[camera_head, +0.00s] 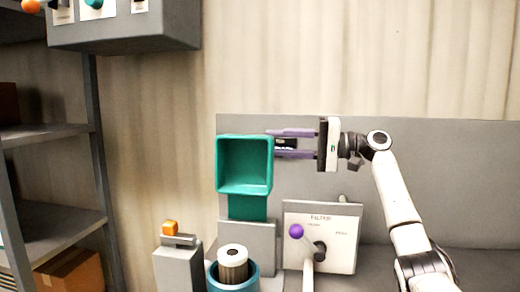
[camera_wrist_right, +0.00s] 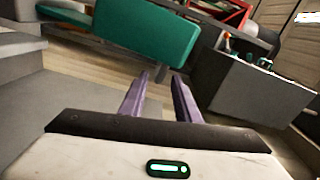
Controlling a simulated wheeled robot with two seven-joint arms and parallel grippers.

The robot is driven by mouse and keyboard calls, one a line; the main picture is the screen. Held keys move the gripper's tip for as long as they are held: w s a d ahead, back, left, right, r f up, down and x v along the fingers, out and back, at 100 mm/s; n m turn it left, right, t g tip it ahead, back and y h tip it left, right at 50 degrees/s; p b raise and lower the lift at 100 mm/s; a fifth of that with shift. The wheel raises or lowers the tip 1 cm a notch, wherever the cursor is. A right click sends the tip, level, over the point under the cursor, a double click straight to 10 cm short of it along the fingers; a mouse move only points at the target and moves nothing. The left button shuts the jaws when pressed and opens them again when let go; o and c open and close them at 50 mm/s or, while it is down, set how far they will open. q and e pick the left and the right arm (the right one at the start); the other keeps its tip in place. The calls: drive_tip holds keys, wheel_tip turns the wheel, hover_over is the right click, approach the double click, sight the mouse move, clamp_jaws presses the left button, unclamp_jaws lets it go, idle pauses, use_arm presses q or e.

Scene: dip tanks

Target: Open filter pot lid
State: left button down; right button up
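The filter pot (camera_head: 213,281) is a blue round pot at the bottom of the head view, open at the top. A filter cartridge (camera_head: 233,272) with a white top shows inside it. Above and behind it a hollow teal square piece (camera_head: 244,165), apparently the lid, stands upright with its inside facing me. A teal panel in the right wrist view (camera_wrist_right: 150,30) seems to be the same piece. My right gripper (camera_head: 272,144) has its purple fingers apart beside the teal piece's right edge. Nothing shows between the fingers in the wrist view (camera_wrist_right: 160,82). My left gripper is out of view.
A grey panel (camera_head: 335,225) marked FILTER, with a purple-knobbed lever (camera_head: 296,231), stands right of the pot. A grey post (camera_head: 178,268) with an orange-knobbed handle (camera_head: 170,228) stands left of it. A shelf rack (camera_head: 60,215) is at far left; a grey box (camera_head: 125,25) hangs above.

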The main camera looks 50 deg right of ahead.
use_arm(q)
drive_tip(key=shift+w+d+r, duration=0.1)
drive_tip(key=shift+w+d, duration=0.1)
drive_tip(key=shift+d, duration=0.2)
use_arm(e)
drive_tip(key=v, duration=0.2)
drive_tip(key=shift+s+d, duration=0.15)
drive_tip(key=shift+s, duration=0.25)
use_arm(q)
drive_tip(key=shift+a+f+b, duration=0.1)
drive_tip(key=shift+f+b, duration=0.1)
drive_tip(key=shift+b, duration=0.1)
use_arm(e)
drive_tip(key=shift+w, duration=0.1)
